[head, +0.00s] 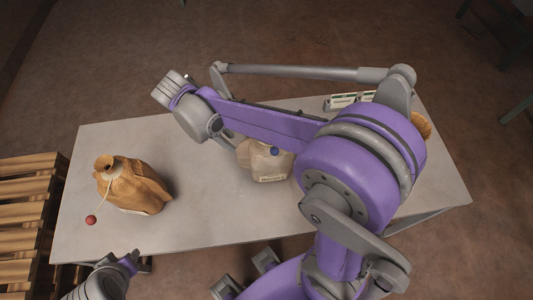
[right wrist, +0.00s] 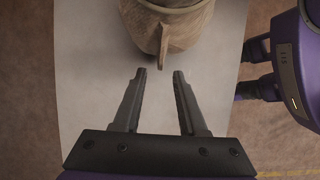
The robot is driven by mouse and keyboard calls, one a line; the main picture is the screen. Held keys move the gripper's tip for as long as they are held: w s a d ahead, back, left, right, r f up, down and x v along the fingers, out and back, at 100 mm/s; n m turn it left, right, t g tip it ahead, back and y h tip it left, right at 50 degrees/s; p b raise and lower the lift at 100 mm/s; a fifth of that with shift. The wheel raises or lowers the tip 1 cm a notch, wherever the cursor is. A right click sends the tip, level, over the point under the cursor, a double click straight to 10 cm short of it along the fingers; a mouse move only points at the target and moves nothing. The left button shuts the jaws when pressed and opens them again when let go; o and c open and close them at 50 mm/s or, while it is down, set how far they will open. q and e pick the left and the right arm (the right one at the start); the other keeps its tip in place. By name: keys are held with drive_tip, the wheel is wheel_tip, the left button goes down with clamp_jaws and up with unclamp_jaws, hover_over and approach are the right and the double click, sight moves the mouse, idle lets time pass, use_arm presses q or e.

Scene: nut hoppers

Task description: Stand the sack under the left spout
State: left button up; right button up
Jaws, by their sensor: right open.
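A brown sack (head: 133,187) with an open neck and a red ball on a string stands on the left of the table. A paler sack-like thing (head: 268,160) with a blue ball stands mid-table, partly hidden by my right arm. My right gripper (right wrist: 160,73) is open and empty over the table. Just beyond its fingertips is a brown, wood-grained round vessel (right wrist: 185,35) with a handle-like strip, cut off at the top. My right arm hides these fingers in the head view. I see no spout. My left gripper's fingers are not visible.
The grey table (head: 210,220) has bare room between the two sacks. An orange-brown thing (head: 422,125) shows at the right, partly behind my arm. White labelled items (head: 343,101) lie at the back edge. Wooden pallets (head: 25,210) stand left of the table.

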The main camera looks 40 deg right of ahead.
drive_tip(key=x, duration=0.7)
drive_tip(key=shift+a+f, duration=0.2)
drive_tip(key=shift+f, duration=0.3)
drive_tip(key=shift+c, duration=0.2)
clamp_jaws()
idle(0.8)
